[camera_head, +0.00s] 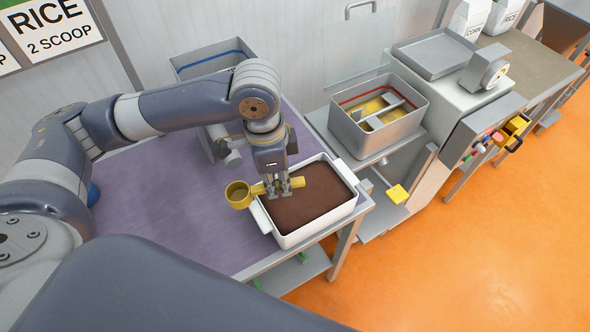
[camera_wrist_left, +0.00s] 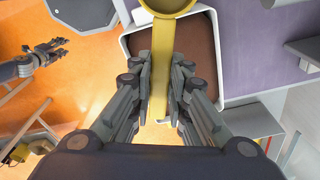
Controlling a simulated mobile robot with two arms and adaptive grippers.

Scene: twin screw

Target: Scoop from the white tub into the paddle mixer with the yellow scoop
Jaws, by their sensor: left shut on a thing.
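The white tub (camera_head: 318,230) stands on the purple table top, filled with brown material. My left gripper (camera_head: 283,192) points down over the tub and is shut on the handle of the yellow scoop (camera_head: 239,195). The scoop's cup hangs out past the tub's left side; whether it holds anything is hard to tell. In the left wrist view the scoop handle (camera_wrist_left: 162,70) runs between the fingers (camera_wrist_left: 160,100), over the tub. The paddle mixer (camera_head: 392,140), a grey open box with a red line and grey paddles over yellow inside, stands right of the tub. My right gripper (camera_wrist_left: 60,50) is open over the floor.
A grey bin with a blue line (camera_head: 212,60) stands behind the arm. A machine with a grey tray (camera_head: 438,52) and coloured knobs is right of the mixer. A clear panel (camera_head: 358,50) rises behind the mixer. The table's left part is bare.

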